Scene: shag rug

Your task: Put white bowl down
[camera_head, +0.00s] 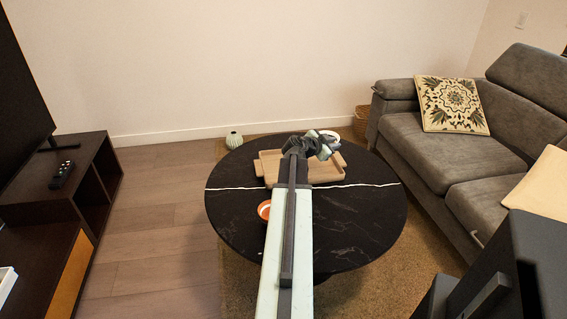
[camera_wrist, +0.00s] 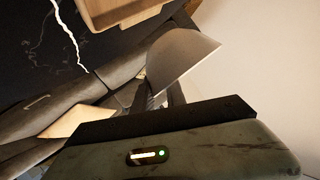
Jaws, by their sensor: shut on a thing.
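The white bowl (camera_wrist: 182,56) is tilted on edge between the fingers of my gripper (camera_wrist: 158,92) in the wrist view. My gripper is shut on it, and the fingers hide part of its rim. In the head view, my gripper (camera_head: 318,145) is over the far part of the round black table (camera_head: 350,220), near the wooden tray. Only a small pale piece of the bowl (camera_head: 331,135) shows there beside my gripper. The bowl appears to be held above the table; the exact height is hard to tell.
A wooden tray (camera_head: 325,172) lies on the table, partly behind my arm. An orange and white round object (camera_head: 264,210) is at the table's left. The table's right and front are clear.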

